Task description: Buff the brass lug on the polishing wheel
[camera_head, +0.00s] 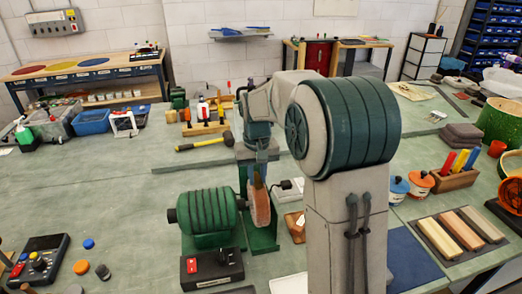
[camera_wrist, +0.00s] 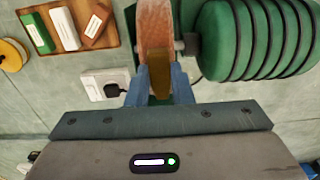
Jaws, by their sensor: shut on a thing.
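The polishing wheel (camera_head: 262,207) is a tan-orange disc on the shaft of a green ribbed motor (camera_head: 208,213), near the middle of the bench. In the wrist view the wheel (camera_wrist: 155,28) stands upright at top centre with the motor (camera_wrist: 252,38) to its right. My gripper (camera_wrist: 160,88) has blue fingers shut on the brass lug (camera_wrist: 159,82), a small dull-yellow piece. The lug is at the wheel's near edge; I cannot tell whether it touches. In the head view my gripper (camera_head: 258,172) is just above the wheel, and the lug is mostly hidden.
A box with a red switch (camera_head: 193,266) sits in front of the motor. A wooden tray with coloured bars (camera_wrist: 68,25) lies beside the wheel. Lidded pots (camera_head: 420,184) stand right. The bench left of the motor is mostly clear.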

